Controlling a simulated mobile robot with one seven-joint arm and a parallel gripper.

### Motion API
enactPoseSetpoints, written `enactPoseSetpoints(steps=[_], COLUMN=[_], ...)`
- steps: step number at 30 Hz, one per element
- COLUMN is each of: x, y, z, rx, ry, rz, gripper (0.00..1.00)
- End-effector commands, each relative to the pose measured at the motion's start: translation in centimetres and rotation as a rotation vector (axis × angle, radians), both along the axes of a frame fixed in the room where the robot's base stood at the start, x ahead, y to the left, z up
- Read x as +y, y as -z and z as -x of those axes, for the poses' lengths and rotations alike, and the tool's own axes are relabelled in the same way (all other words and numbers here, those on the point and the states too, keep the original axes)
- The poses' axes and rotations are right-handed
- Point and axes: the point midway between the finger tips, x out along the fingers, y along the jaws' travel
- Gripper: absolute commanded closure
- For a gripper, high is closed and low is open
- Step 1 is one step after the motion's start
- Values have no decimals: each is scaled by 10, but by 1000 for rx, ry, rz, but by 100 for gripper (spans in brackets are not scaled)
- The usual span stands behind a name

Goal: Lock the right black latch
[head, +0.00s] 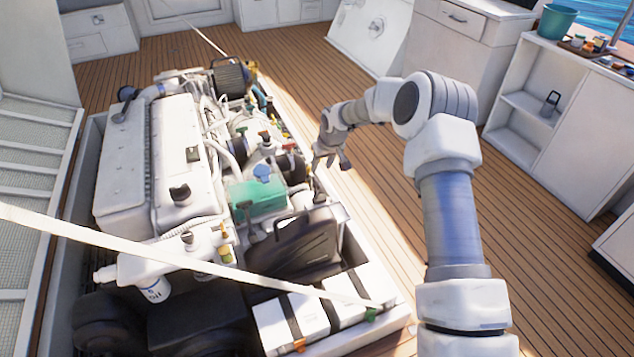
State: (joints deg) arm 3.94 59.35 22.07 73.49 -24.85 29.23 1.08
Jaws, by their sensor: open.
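My gripper (332,161) hangs over the right side of the engine bay, beside the engine's far right parts. Its fingers look spread, with nothing seen between them. A black box-like cover (305,242) stands at the bay's near right side, nearer the camera than the gripper. Small dark fittings show near its upper edge, but I cannot tell which one is the right black latch. Touching between my gripper and the parts behind it cannot be made out.
The white engine (150,160) fills the bay, with a green box (257,199) at its middle. White strapped batteries (291,321) sit at the near end. A pale cord (120,238) crosses above the bay. Clear plank floor (385,185) lies right; white cabinets (560,125) stand beyond.

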Motion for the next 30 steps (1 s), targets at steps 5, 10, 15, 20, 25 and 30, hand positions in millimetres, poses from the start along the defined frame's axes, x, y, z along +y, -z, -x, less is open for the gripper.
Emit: enactPoseSetpoints(steps=[5, 10, 15, 20, 25, 30], x=[7, 11, 14, 15, 15, 15], y=[41, 70, 86, 93, 93, 93], z=[-14, -25, -32, -35, -36, -35], rx=[2, 1, 0, 0, -1, 0], ry=[0, 0, 0, 0, 0, 0], rz=[-2, -2, 0, 0, 0, 0], gripper=[55, 55, 55, 55, 55, 66])
